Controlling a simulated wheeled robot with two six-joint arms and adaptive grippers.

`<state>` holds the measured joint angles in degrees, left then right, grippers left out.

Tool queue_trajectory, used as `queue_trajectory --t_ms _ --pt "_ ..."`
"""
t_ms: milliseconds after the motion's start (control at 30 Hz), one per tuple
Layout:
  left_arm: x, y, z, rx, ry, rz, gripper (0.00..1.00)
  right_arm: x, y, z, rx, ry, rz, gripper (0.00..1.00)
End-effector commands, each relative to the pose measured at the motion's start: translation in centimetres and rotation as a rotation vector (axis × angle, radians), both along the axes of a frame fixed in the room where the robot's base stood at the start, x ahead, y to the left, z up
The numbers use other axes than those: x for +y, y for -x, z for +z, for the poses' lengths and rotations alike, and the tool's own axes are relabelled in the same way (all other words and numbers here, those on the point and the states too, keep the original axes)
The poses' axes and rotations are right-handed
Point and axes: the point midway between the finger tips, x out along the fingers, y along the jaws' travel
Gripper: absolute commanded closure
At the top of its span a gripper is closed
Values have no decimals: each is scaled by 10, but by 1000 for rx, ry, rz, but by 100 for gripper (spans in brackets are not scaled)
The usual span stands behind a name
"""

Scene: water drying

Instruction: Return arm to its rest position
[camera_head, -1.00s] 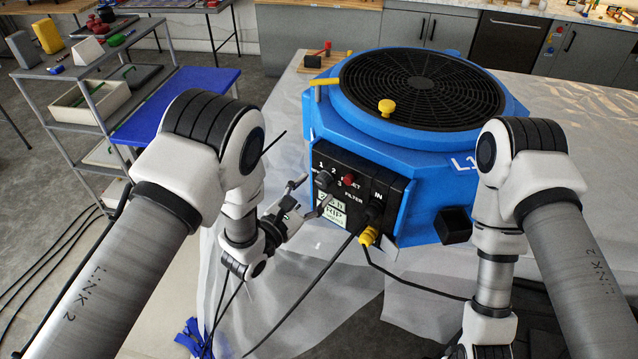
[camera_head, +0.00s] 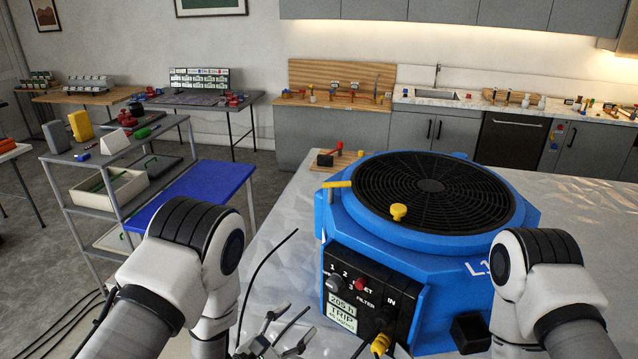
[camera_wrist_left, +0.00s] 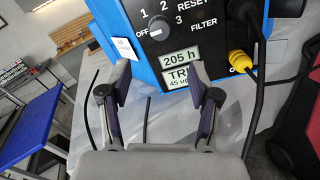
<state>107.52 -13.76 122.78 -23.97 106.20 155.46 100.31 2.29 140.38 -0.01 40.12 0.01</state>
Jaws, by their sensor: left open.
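My left gripper (camera_head: 292,332) is open and empty at the bottom of the head view, at the lower left of the blue machine's (camera_head: 440,235) black control panel (camera_head: 372,297). In the left wrist view my left gripper's fingers (camera_wrist_left: 160,82) stand apart, with the panel (camera_wrist_left: 215,35) beyond them and nothing between them. The panel carries a dial (camera_wrist_left: 158,27), whose mark is by OFF, and a "205 h / TRIP" display (camera_wrist_left: 182,66). My right arm comes in at the right; its gripper is outside the head view.
The blue machine stands on a sheet-covered surface (camera_head: 590,225). A yellow plug (camera_wrist_left: 240,62) with a black cable is at the panel's lower right. A grey shelf cart with a blue board (camera_head: 190,195) stands at the left. Cabinets line the back.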

Motion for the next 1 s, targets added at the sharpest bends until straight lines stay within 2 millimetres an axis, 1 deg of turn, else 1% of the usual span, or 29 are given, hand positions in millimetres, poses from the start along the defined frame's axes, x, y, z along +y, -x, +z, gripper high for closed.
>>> queue_trajectory --t_ms 33,67,133,167,200,233,267,300,333,367,400,467,500,567,600,667,700,800,900,1000 --pt "3 1 -23 9 2 8 38 0 0 -19 0 0 0 60" --pt "7 0 -36 16 5 18 38 0 0 -30 0 0 0 60" --pt "24 4 -80 54 11 60 38 0 0 -63 0 0 0 60" --pt "35 8 -103 88 4 93 38 0 0 -78 1 0 0 60" --pt "50 13 -132 139 -41 137 38 0 1 -92 2 0 0 60" --pt "61 19 -155 171 -112 162 38 0 1 -101 2 0 0 60" --pt "72 26 -179 197 -205 182 38 0 1 -110 2 0 0 60" --pt "87 38 -208 230 -354 193 38 0 1 -120 2 0 0 60" --pt "98 49 -230 255 -477 185 38 0 1 -127 1 0 0 60" --pt "108 61 -252 280 -605 165 38 0 0 -134 1 0 0 60" --pt "121 79 -276 306 -779 115 38 0 0 -141 1 0 0 60" --pt "137 107 -304 338 -1016 4 38 0 0 -148 1 0 0 60" --pt "147 126 -320 352 -1160 -95 38 0 0 -151 1 0 0 60" --pt "159 156 -337 359 -1351 -275 38 0 0 -155 1 0 0 60" --pt "165 175 -345 350 -1461 -411 38 0 0 -156 1 0 0 60" --pt "172 203 -349 316 -1595 -634 38 0 0 -154 1 0 0 60" --pt "176 221 -351 275 -1666 -795 38 0 0 -153 1 0 0 60" --pt "181 257 -353 127 -1766 -1175 38 0 0 -152 0 0 0 60" --pt "183 274 -354 -41 -1794 -1436 38 0 0 -152 0 0 0 60" --pt "182 279 -354 -160 -1804 -1555 38 0 0 -152 1 0 0 60"
